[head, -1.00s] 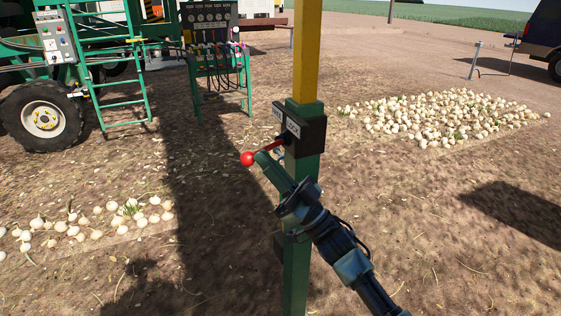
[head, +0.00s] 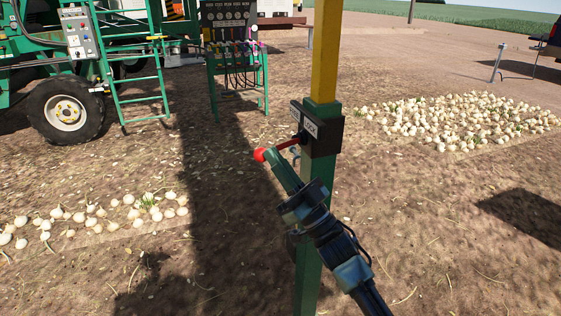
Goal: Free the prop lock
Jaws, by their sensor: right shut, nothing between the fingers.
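The prop is an upright post with a yellow upper part (head: 325,55) and a green lower part (head: 318,170). A dark lock box (head: 328,137) with a white label reading LOCK is fixed to it. A short dark red lever runs left and down from the box to a red knob (head: 259,155). My right gripper (head: 270,157) is shut and empty. Its green fingertips are at the knob and cover its right side; whether they press on it I cannot tell. My left gripper is not in view.
A green machine with a wheel (head: 66,110) and ladder (head: 140,75) stands at the back left. A hose stand (head: 238,65) is behind the post. Onions lie in a row (head: 95,218) at left and a heap (head: 460,120) at right. The ground between is clear.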

